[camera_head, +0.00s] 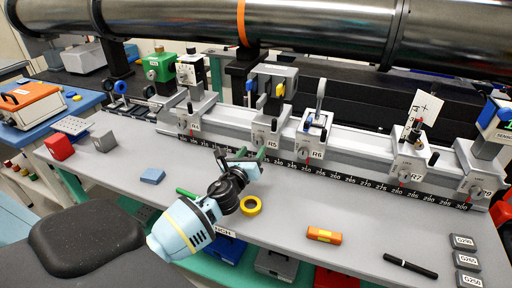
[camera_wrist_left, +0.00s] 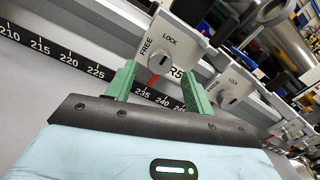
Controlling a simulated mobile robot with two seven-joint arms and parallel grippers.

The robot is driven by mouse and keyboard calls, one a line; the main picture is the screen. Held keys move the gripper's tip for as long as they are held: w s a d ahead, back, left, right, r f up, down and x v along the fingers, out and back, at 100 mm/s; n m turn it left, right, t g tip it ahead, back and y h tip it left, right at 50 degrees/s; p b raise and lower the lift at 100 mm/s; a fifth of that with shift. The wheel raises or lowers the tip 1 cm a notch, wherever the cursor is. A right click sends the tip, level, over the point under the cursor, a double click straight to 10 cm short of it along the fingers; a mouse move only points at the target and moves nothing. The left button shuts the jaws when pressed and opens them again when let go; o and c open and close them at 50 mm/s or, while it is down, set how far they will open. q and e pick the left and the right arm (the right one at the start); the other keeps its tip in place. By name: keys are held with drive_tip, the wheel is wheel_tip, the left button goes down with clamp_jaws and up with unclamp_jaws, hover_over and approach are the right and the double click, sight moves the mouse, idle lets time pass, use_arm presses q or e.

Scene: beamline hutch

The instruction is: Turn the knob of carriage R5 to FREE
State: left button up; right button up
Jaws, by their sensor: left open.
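Carriage R5 (camera_head: 265,137) sits on the rail in the middle of the head view, with a grey block and a yellow part on top. Its front plate (camera_wrist_left: 180,38) fills the top middle of the left wrist view, with FREE printed at left and LOCK at upper right. The round slotted knob (camera_wrist_left: 158,61) lies between the fingers in that picture; I cannot tell which mark it points to. My left gripper (camera_head: 243,158) is open and empty in front of R5. Its green fingers (camera_wrist_left: 158,90) appear on either side below the knob, not visibly touching it. My right gripper is not in view.
Carriage R6 (camera_head: 313,140) stands close to the right of R5, R4 (camera_head: 194,122) to the left. A scale strip (camera_head: 345,181) runs along the rail front. A yellow tape ring (camera_head: 250,205) and orange box (camera_head: 324,236) lie on the table. A large pipe (camera_head: 320,30) crosses behind.

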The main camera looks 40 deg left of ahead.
sight(257, 144)
use_arm(q)
drive_tip(key=shift+x, duration=1.7)
drive_tip(key=c, duration=1)
